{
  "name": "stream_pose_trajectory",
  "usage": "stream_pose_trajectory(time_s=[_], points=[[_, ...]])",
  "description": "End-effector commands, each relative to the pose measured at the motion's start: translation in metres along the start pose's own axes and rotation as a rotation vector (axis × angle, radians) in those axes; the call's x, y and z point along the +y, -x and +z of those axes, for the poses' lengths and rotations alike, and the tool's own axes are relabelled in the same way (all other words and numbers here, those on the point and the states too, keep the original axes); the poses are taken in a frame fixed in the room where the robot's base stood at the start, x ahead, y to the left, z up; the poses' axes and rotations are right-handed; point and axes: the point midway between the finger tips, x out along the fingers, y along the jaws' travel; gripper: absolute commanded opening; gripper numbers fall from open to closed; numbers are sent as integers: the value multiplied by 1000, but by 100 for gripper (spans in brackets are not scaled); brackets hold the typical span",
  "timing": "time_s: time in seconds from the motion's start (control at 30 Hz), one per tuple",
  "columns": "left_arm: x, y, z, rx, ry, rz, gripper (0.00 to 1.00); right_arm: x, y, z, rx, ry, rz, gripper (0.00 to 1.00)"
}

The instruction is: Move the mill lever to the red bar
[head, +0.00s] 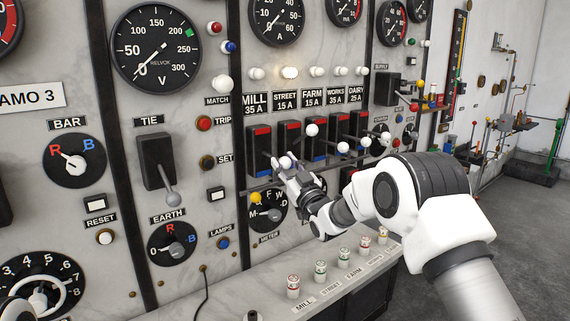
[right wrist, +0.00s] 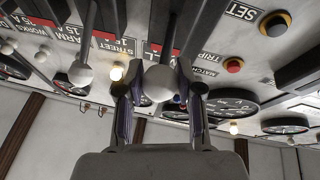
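The mill switch is a dark block with a red bar (head: 262,131) at its top and a blue bar (head: 262,172) at its bottom. Its lever ends in a white ball knob (right wrist: 160,83), which lies between my right gripper's fingers in the right wrist view. In the head view my right gripper (head: 286,164) is at the lower part of the mill switch and partly hides the lever. The fingers stand close on either side of the knob. Whether they press on it I cannot tell. My left gripper is not clearly visible.
The street lever's white knob (head: 312,130) is close to the right of my gripper, higher in the head view. The farm knob (head: 342,147) is further right. The meter dial (head: 268,212) lies below. A ledge with several coloured plugs (head: 293,286) runs along the bottom.

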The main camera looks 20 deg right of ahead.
Motion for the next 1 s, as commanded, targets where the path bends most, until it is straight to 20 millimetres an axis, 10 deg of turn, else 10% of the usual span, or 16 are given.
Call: stream_pose_trajectory(time_s=[1.0], points=[[0, 36, 0, 0, 0, 0, 0, 7, -22, -37, -246, 30, -63, 0]])
